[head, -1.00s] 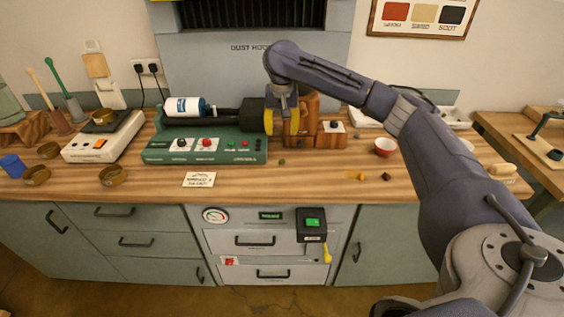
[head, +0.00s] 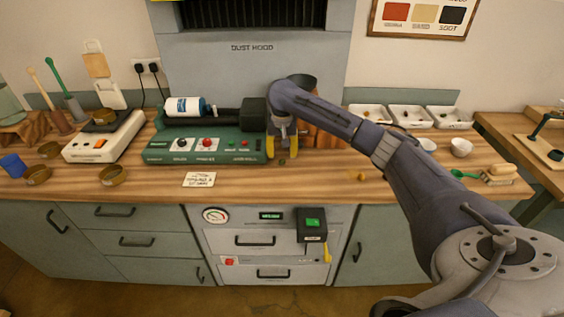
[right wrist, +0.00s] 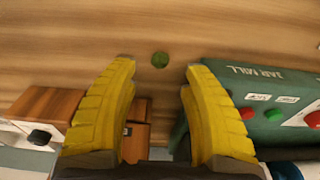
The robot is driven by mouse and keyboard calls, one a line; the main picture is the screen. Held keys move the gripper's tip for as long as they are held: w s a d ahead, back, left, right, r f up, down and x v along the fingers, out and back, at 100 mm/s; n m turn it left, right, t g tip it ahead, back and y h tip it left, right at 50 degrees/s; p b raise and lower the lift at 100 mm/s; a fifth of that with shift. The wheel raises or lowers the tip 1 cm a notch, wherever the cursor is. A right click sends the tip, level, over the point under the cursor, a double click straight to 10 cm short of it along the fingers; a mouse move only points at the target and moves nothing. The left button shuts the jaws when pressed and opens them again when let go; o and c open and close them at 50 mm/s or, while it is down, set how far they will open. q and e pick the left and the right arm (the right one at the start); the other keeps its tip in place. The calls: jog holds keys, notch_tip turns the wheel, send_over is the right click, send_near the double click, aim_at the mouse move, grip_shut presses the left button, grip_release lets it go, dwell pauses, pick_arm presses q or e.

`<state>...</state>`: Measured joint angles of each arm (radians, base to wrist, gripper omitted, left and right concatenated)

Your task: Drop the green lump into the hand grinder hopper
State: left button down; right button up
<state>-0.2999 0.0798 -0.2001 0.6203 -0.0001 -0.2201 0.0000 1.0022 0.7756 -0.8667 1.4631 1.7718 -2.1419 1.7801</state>
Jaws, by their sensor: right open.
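The small round green lump (head: 281,162) lies on the wooden bench top in front of the green mill. It also shows in the right wrist view (right wrist: 160,59), just beyond the fingertips and between their lines. My right gripper (head: 281,151) is open, with yellow fingers pointing down just above the lump. Its open fingers frame bare wood in the right wrist view (right wrist: 160,76), and nothing is held. The wooden hand grinder (head: 328,140) stands right behind my right arm, which hides much of it. A dark cup-shaped top (head: 303,81), seemingly its hopper, shows above the arm. My left gripper is out of view.
The green mill (head: 205,150) with a white jar stands close to the left of my right gripper. A white card (head: 199,180) lies in front of it. A yellow lump (head: 362,177) lies to the right. White trays and a bowl (head: 461,147) stand farther right.

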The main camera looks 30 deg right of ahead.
aim_at(282, 161)
jog(key=shift+w+d+f, duration=0.1)
jog(key=shift+w+f, duration=0.05)
jog(key=shift+f, duration=1)
jog(key=shift+w+d+f, duration=0.1)
jog(key=shift+w+f, duration=0.05)
jog(key=shift+f, duration=1)
jog(key=shift+c, duration=0.2)
grip_shut()
